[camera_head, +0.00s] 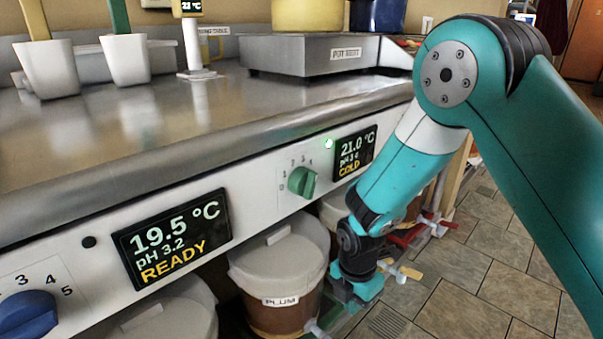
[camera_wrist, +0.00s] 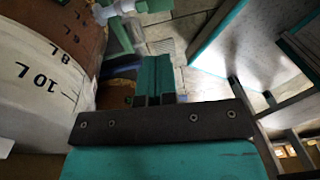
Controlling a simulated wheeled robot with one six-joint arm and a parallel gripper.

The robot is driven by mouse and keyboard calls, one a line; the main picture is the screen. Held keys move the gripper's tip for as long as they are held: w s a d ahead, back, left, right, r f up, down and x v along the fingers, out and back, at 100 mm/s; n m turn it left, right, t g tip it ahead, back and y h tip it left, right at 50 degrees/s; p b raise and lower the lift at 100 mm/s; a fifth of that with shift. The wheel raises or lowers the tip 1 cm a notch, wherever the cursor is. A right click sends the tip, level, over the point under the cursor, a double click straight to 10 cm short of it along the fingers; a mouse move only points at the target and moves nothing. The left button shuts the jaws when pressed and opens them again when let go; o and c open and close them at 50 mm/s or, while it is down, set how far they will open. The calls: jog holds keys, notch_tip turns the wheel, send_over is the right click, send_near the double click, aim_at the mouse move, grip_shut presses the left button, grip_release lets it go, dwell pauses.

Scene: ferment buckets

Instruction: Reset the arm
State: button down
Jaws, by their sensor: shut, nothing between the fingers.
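My gripper (camera_head: 357,292) hangs low beside the bucket labelled PLUM (camera_head: 285,318), to its right and in front of the counter. In the wrist view the two teal fingers (camera_wrist: 153,78) are together, with nothing between them. My arm bends down from the upper right of the head view. A bucket wall with litre marks, 10 L and 8 L (camera_wrist: 45,70), is close at the left of the wrist view. Whether the gripper touches anything is not clear.
The counter panel has a green knob (camera_head: 302,182), a blue knob (camera_head: 27,313), a READY display (camera_head: 172,243) and a COLD display (camera_head: 355,151). White cups (camera_head: 50,68) and the pot rest (camera_head: 310,55) stand on top. The tiled floor (camera_head: 475,290) is open at right.

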jog(key=s+r+m+y, duration=0.1)
jog(key=s+r+m, duration=0.2)
jog(key=r+m, duration=0.35)
jog(key=s+r+m+y, duration=0.1)
jog(key=s+r+m, duration=0.2)
jog(key=r, duration=0.7)
jog(key=s+d+r+m+y, duration=0.1)
jog(key=s+r+m+y, duration=0.1)
jog(key=s+r+m, duration=0.95)
notch_tip(320, 180, up, 33)
jog(key=s+n+p, duration=0.2)
jog(key=p, duration=3.3)
jog(key=shift+n+t, duration=0.3)
